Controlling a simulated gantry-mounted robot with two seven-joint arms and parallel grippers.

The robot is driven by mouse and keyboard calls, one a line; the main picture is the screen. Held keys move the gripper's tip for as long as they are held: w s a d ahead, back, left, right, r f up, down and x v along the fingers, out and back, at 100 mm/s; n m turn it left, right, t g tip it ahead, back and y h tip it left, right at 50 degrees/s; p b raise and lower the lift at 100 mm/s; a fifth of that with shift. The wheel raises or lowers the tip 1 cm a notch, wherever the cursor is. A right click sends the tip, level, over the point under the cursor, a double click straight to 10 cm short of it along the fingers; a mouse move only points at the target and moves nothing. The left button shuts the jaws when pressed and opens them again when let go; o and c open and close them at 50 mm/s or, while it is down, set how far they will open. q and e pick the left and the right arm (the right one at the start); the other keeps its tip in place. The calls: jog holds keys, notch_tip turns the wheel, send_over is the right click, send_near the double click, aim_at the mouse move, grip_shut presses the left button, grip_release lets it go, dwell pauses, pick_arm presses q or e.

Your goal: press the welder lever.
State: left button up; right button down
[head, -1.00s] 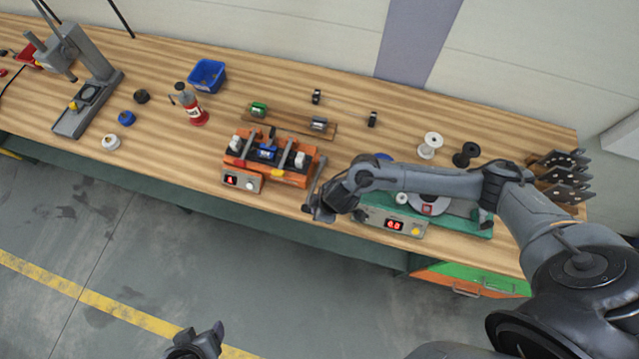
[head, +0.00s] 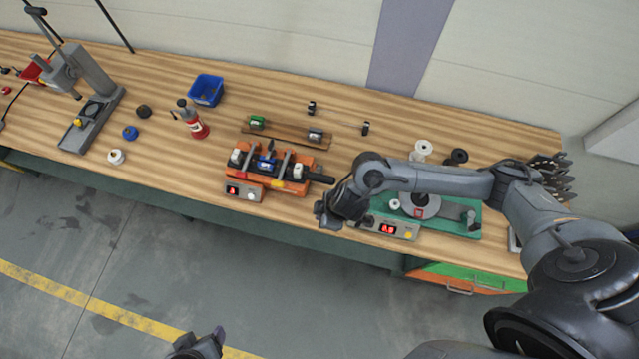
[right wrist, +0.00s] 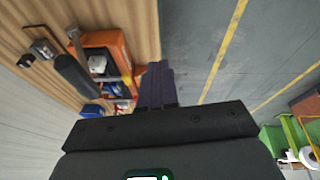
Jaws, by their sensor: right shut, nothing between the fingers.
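The orange welder (head: 297,187) sits near the front edge of the bench. Its black-handled lever (head: 322,178) sticks out to the right. In the right wrist view the lever's dark handle (right wrist: 75,76) lies left of my fingers, with the orange body (right wrist: 117,48) behind. My right gripper (head: 323,213) is shut and empty, just in front of and below the lever handle in the head view. In the right wrist view its shut fingers (right wrist: 156,84) are apart from the handle. My left gripper (head: 207,344) is at the bottom edge, over the floor; its jaw opening is unclear.
A green machine (head: 458,217) with a red display stands right of the welder, partly behind my right arm. A red bottle (head: 195,124) and blue bin (head: 207,88) stand further left. The floor in front is clear.

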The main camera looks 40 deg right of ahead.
pick_arm(q)
jog(key=shift+r, duration=0.3)
pick_arm(e)
jog(key=shift+s+a+r, duration=0.1)
jog(key=shift+s+r, duration=0.35)
jog(key=shift+r, duration=0.4)
pick_arm(q)
jog(key=shift+a, duration=0.15)
dwell(0.8)
